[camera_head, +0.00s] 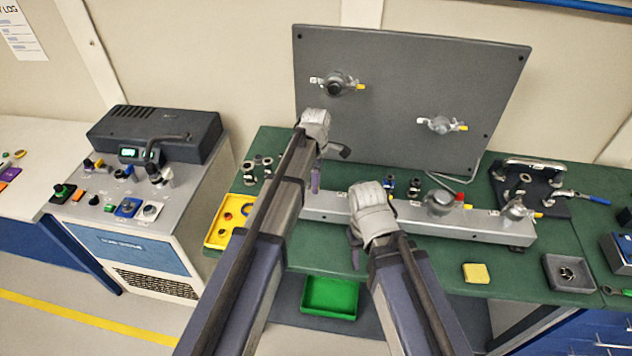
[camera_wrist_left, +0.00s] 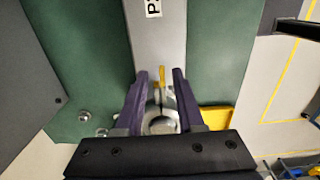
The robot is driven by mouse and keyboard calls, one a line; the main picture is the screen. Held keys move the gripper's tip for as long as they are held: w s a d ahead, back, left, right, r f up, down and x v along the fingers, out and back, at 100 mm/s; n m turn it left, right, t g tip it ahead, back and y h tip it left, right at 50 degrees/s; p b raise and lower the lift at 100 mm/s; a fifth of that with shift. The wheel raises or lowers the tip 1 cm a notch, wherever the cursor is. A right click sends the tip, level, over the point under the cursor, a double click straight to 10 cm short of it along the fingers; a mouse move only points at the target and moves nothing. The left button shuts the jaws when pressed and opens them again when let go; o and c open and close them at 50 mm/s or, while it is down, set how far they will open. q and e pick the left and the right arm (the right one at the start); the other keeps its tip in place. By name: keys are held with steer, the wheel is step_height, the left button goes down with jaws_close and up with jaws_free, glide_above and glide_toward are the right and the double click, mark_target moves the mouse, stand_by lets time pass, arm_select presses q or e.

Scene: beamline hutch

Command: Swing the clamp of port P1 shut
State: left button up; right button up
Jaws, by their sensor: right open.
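In the left wrist view a silvery round clamp (camera_wrist_left: 160,122) with a yellow tab (camera_wrist_left: 161,76) sits at the end of a grey bar, between my left fingers. A label starting with P (camera_wrist_left: 153,7) is on the bar beyond it; its number is cut off. My left gripper (camera_wrist_left: 160,75) is open, with a finger on each side of the tab and gaps visible. In the head view my left gripper (camera_head: 316,180) is over the left end of the bar (camera_head: 335,214) and hides that port. My right gripper (camera_head: 355,250) is open and empty in front of the bar.
The bar's right part bears a red-capped port (camera_head: 440,203) and another with a yellow tab (camera_head: 517,211). A grey upright panel (camera_head: 400,75) with two ports stands behind. A yellow tray (camera_head: 215,236) lies left, a yellow block (camera_head: 476,273) front right.

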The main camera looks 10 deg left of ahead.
arm_select(q)
steer(key=shift+r, duration=0.1)
step_height(320, 180, up, 8)
steer(key=p, duration=0.8)
steer(key=shift+f, duration=0.2)
steer(key=shift+s+f, duration=0.15)
steer(key=s+d+f+m+b, duration=0.1)
steer(key=s+f+m+b, duration=0.3)
steer(key=s+m, duration=0.3)
steer(key=s+d+f+m+b, duration=0.1)
steer(key=s+f+m+b, duration=0.3)
steer(key=s+m, duration=0.3)
steer(key=s+d+f+m+y+b, duration=0.1)
steer(key=s+f+m+b, duration=0.3)
steer(key=s+m, duration=0.3)
steer(key=s+b, duration=0.1)
steer(key=s, duration=0.2)
steer(key=shift+d+f+m, duration=0.25)
steer(key=shift+f+m, duration=0.05)
steer(key=shift+f, duration=0.05)
